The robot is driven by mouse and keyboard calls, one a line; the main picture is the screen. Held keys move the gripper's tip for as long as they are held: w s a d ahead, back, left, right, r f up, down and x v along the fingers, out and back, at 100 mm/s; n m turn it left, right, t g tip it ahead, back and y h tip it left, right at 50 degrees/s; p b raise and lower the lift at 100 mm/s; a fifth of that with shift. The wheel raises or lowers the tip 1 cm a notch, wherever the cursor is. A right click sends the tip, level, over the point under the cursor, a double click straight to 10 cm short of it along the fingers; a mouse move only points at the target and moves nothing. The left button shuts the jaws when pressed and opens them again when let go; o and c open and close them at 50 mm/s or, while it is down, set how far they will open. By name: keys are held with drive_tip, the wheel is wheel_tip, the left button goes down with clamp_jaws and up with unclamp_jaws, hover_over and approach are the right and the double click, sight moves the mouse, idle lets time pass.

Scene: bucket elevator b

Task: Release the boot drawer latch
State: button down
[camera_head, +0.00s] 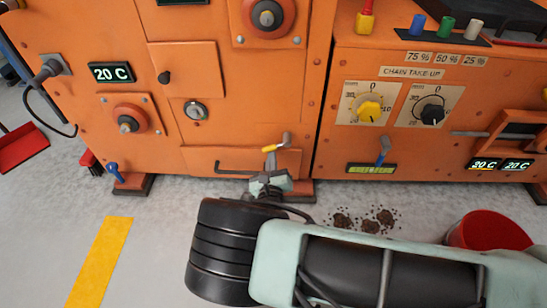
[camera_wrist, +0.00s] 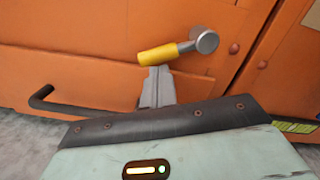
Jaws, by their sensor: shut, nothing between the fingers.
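The boot drawer (camera_head: 205,158) is a low orange panel at the machine's foot, with a bent black bar handle (camera_head: 235,171). The handle also shows at the left of the wrist view (camera_wrist: 75,107). The latch (camera_head: 271,148) is a small metal lever with a yellow grip, at the drawer's upper right. In the wrist view its yellow grip (camera_wrist: 158,54) points left and slightly down from a round grey pivot. My gripper (camera_head: 268,176) is shut and empty. Its fingertips (camera_wrist: 158,72) appear just below the yellow grip; I cannot tell whether they touch it.
A blue lever (camera_head: 383,151) is on the right-hand cabinet, and another blue handle (camera_head: 115,171) is low at the left. Dark spilled grains (camera_head: 368,221) lie on the floor near a red bucket (camera_head: 488,230).

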drive_tip(key=r+m+p, duration=0.1)
drive_tip(key=p, duration=0.1)
drive_tip(key=a+r+m+p, duration=0.1)
drive_tip(key=m+p, duration=0.1)
drive_tip(key=shift+a, duration=0.1)
drive_tip(key=shift+a+r+m+p, duration=0.1)
drive_tip(key=shift+m+p, duration=0.2)
drive_tip(key=shift+p, duration=0.15)
drive_tip(key=shift+a+r, duration=0.1)
drive_tip(key=s+f+p, duration=0.2)
drive_tip(key=s+f, duration=0.2)
drive_tip(key=s, duration=0.6)
drive_tip(key=shift+s+f, duration=0.3)
drive_tip(key=shift+s, duration=0.1)
drive_tip(key=shift+r, duration=0.1)
